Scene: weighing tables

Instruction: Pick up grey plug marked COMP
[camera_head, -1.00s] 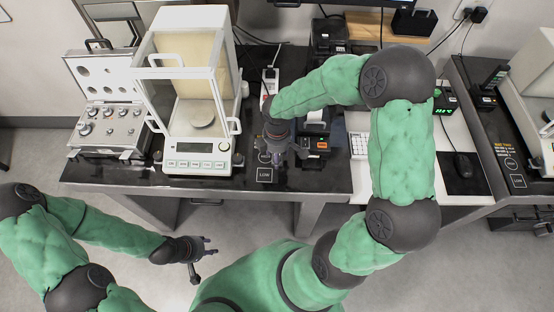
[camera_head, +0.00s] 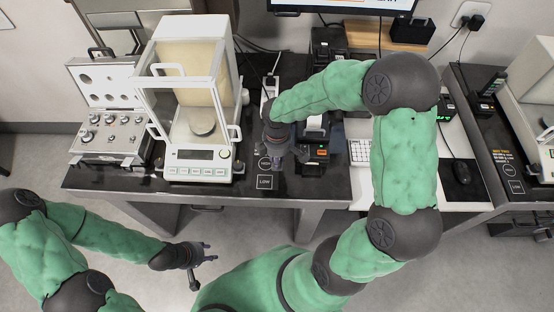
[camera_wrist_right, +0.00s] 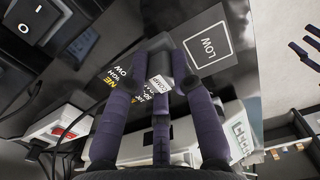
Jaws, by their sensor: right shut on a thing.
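The grey plug (camera_wrist_right: 160,83) shows in the right wrist view between my fingers, with a white label that seems to read COMP. My right gripper (camera_wrist_right: 163,66) is shut on it, above the dark table top. In the head view my right gripper (camera_head: 279,160) is over the table near the LOW square (camera_head: 265,182), and the plug is hidden there by the hand. My left gripper (camera_head: 209,252) is open and empty, low in front of the table and away from the plug.
A glass-sided balance (camera_head: 197,168) stands left of my right gripper. The front table strip near LOW is clear.

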